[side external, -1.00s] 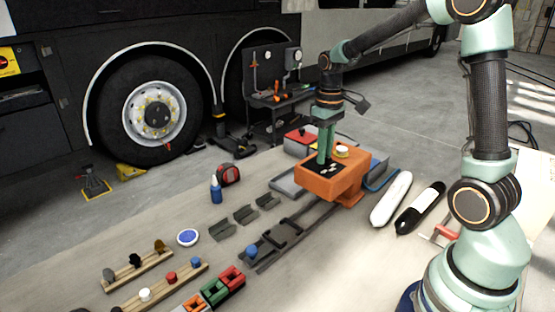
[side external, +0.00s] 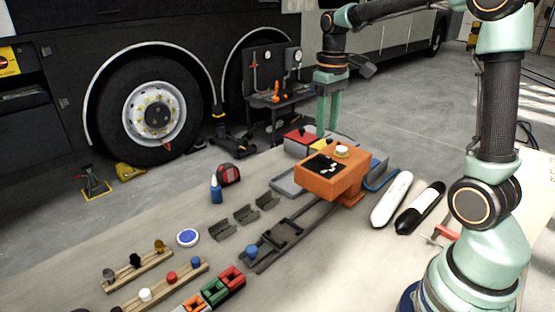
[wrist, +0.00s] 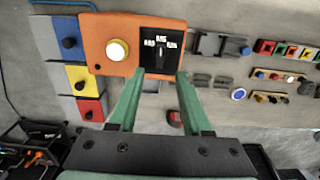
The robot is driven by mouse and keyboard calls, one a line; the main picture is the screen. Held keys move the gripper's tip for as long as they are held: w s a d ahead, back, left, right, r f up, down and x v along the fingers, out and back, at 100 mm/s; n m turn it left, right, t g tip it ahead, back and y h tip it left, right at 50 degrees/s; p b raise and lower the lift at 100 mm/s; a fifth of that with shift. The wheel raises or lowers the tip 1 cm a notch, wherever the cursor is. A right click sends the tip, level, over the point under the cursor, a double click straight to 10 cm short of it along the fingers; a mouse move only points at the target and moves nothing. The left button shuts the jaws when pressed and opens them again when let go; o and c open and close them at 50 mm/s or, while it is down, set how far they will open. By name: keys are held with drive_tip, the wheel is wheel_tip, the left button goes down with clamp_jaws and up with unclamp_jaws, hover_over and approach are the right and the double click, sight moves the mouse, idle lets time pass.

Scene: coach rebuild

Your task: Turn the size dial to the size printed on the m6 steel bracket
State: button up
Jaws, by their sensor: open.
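The orange box (side external: 328,182) stands at the end of a dark rail. On its top is a black panel (side external: 318,164) with several small white marks; the panel also shows in the wrist view (wrist: 160,60). My gripper (side external: 327,126) is open and empty, raised clear of the box. Its fingers are spread in the wrist view (wrist: 156,82).
A pale round button (wrist: 117,50) sits beside the panel. Blue, yellow and red blocks with black knobs (wrist: 83,78) stand beside the box. The dark rail (side external: 297,231), a white bottle (side external: 391,199) and a black bottle (side external: 420,208) lie nearby. Pegged wooden strips (side external: 139,266) are at front left.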

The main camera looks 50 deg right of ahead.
drive_tip(key=shift+r, duration=2.25)
drive_tip(key=shift+a, duration=0.1)
drive_tip(key=s+a+f+t, duration=0.3)
drive_tip(key=s+a+t, duration=0.2)
drive_tip(key=s+a, duration=0.4)
drive_tip(key=shift+s+a+f+t, duration=0.25)
drive_tip(key=shift+a+t, duration=0.05)
drive_tip(key=shift+a, duration=0.85)
